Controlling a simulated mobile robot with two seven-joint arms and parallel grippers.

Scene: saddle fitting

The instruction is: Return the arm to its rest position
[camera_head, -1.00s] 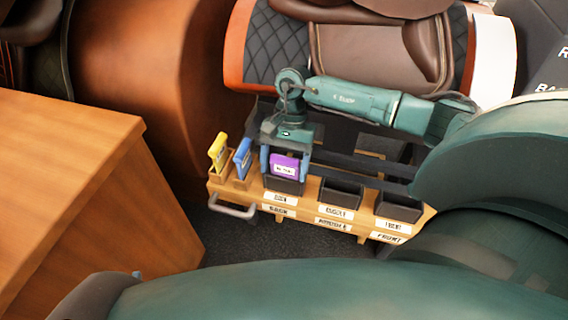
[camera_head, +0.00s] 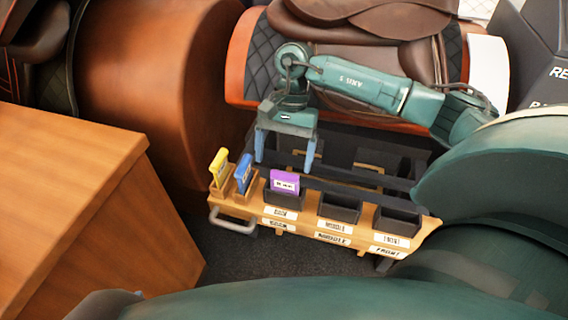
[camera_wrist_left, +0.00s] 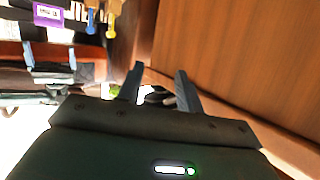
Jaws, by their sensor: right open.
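My right gripper (camera_head: 286,150) is open and empty, its two blue-grey fingers pointing down. It hangs just above and behind the purple card (camera_head: 285,182), apart from it. The purple card stands in the left dark bin (camera_head: 284,200) of the wooden rack. My right arm reaches in from the right, in front of the brown saddle (camera_head: 375,45). The left wrist view shows my left gripper (camera_wrist_left: 158,85) open, with nothing between its fingertips, near a brown wooden panel. The purple card (camera_wrist_left: 47,14) shows at that view's upper left.
The wooden rack (camera_head: 300,225) has two more dark bins, middle (camera_head: 340,207) and right (camera_head: 397,220), looking empty. A wooden cabinet (camera_head: 65,180) fills the left. Dark floor lies between.

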